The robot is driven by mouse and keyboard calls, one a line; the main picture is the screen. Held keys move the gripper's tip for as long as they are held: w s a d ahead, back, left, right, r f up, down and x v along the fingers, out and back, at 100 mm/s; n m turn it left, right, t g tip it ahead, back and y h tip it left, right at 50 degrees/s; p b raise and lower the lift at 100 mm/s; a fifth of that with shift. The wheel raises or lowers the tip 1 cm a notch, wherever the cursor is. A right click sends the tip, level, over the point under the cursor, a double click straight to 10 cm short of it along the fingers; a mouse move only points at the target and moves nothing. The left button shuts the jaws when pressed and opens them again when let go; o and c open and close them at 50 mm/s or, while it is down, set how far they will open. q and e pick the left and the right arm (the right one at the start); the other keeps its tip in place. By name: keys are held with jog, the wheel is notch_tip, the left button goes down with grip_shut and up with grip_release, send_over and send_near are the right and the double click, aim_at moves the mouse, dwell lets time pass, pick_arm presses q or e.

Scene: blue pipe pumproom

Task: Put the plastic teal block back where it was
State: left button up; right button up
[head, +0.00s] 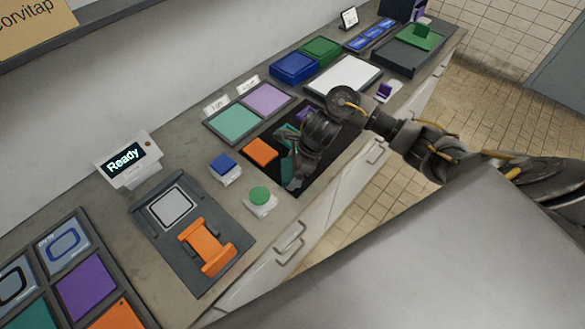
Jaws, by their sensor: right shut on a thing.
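My right gripper (294,183) reaches in from the right, pointing down over the black mat (335,160) on the counter. It is shut on the teal block (287,168), which shows only in part beside the fingers. The arm and gripper hide the rest of the block, and I cannot tell whether it touches the mat. An orange block (260,152) lies on the mat's left part. A purple block (304,112) shows partly behind the gripper at the far side. My left gripper is not in view.
A tray with teal and purple panels (238,121) lies behind the mat. Blue (224,164) and green (260,196) buttons stand to its left, near a dark fixture with an orange clamp (208,248) and a "Ready" display (126,158). A white pad (344,77) lies beyond.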

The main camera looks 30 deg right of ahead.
jog(key=shift+f, duration=0.2)
jog(key=o, duration=0.9)
jog(key=shift+r, duration=0.1)
jog(key=shift+r, duration=0.3)
jog(key=v, duration=1.1)
jog(key=shift+s+d+r+b, duration=0.1)
jog(key=shift+d+r+b, duration=0.05)
jog(key=shift+r+b, duration=0.25)
jog(key=shift+f, duration=0.1)
